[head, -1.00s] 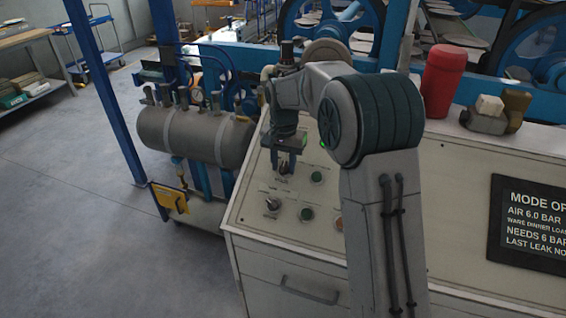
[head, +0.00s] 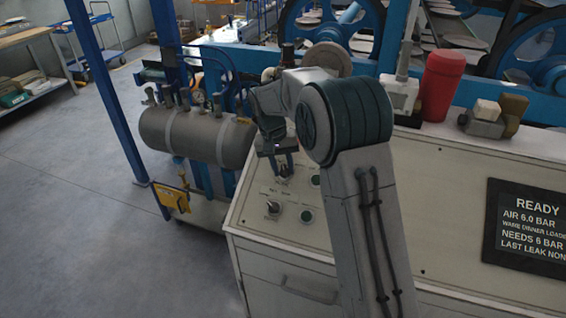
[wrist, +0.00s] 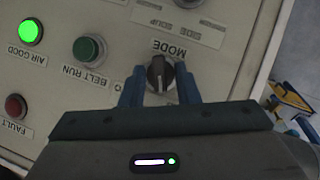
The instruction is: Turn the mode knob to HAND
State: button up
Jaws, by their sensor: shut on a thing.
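The mode knob (wrist: 160,73) is black with a light pointer mark and sits below an upside-down MODE label (wrist: 170,48) in the wrist view.
The wrist view shows a lit green AIR GOOD lamp (wrist: 31,31), a green BELT RUN button (wrist: 88,47) and a red FAULT lamp (wrist: 16,106). Another knob (head: 273,208) is near the panel's front. A display (head: 525,230) reads READY. A tank (head: 197,137) stands at left.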

jog(key=shift+a+n+h+p, duration=0.1)
jog(key=shift+n+h+p, duration=0.1)
jog(key=shift+n+h, duration=0.55)
jog(key=shift+a+n+h+p, duration=0.15)
jog(key=shift+n+h, duration=0.1)
jog(key=shift+n, duration=0.9)
jog(key=shift+t, duration=0.3)
jog(key=o, duration=0.6)
jog(key=b+v, duration=0.1)
jog(key=v, duration=1.2)
jog(key=shift+w+a+r, duration=0.1)
jog(key=shift+a+r, duration=0.1)
jog(key=shift+r, duration=0.1)
